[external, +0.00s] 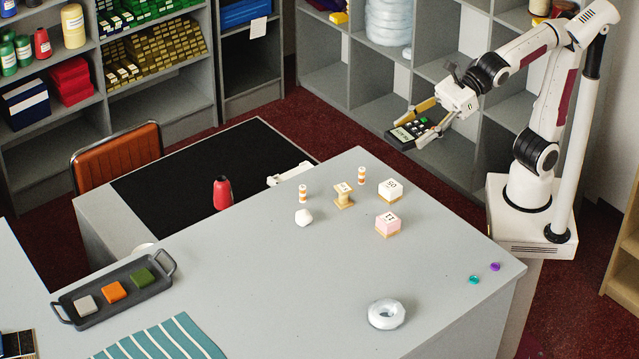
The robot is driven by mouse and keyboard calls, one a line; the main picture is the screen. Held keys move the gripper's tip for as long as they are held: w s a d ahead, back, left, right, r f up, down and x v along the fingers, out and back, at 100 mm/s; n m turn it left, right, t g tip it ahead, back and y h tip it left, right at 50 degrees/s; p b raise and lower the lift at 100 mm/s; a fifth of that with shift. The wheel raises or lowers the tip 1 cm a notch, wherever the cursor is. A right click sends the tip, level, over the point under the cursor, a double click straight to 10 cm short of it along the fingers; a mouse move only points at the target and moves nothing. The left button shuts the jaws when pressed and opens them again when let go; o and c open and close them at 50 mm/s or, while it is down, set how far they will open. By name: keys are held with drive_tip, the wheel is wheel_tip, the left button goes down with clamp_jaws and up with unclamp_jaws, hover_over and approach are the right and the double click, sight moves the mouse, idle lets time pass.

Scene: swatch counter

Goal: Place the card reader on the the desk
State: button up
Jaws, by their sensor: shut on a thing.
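The card reader (406,133) is a dark handheld unit with light keys. My gripper (424,122) is shut on the card reader, with one finger on each side of it. It holds the reader in the air, in front of the grey shelving in this view, at the upper right. The desk (262,271) is a large light grey surface across the middle and front. A lower section beside it has a black top (215,172).
A striped cloth (165,342) lies in front. The desk's middle is clear.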

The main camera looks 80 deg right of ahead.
drive_tip(key=w+d+f+m+t+h, duration=0.1)
drive_tip(key=w+d+f+h, duration=0.1)
drive_tip(key=w+d+f, duration=0.4)
drive_tip(key=w+d+f+m+t+h, duration=0.1)
drive_tip(key=w+d+f+m, duration=0.1)
drive_tip(key=w+d+f, duration=0.45)
drive_tip(key=w+d+f+m+h, duration=0.1)
drive_tip(key=w+d+f+h, duration=0.1)
drive_tip(key=w+d+f, duration=0.55)
drive_tip(key=w+d+f+m+h, duration=0.1)
drive_tip(key=w+d+f+m, duration=0.2)
drive_tip(key=d, duration=0.7)
drive_tip(key=w+a+n+g+y, duration=0.1)
drive_tip(key=w+a+n+y, duration=0.2)
drive_tip(key=a, duration=0.7)
drive_tip(key=w+a+n+g+y, duration=0.1)
drive_tip(key=w+a+n+y, duration=0.2)
drive_tip(key=a, duration=0.7)
drive_tip(key=s+a+n+g+y, duration=0.2)
drive_tip(key=s+a+n+g, duration=0.1)
drive_tip(key=a, duration=0.9)
drive_tip(key=s+a+n+g+y, duration=0.2)
drive_tip(key=s+a+n, duration=0.1)
drive_tip(key=a, duration=0.9)
drive_tip(key=shift+s+n+g, duration=0.25)
drive_tip(key=shift+n+g, duration=0.15)
drive_tip(key=shift+n, duration=0.1)
drive_tip(key=shift+d, duration=0.1)
drive_tip(key=shift+f, duration=3.05)
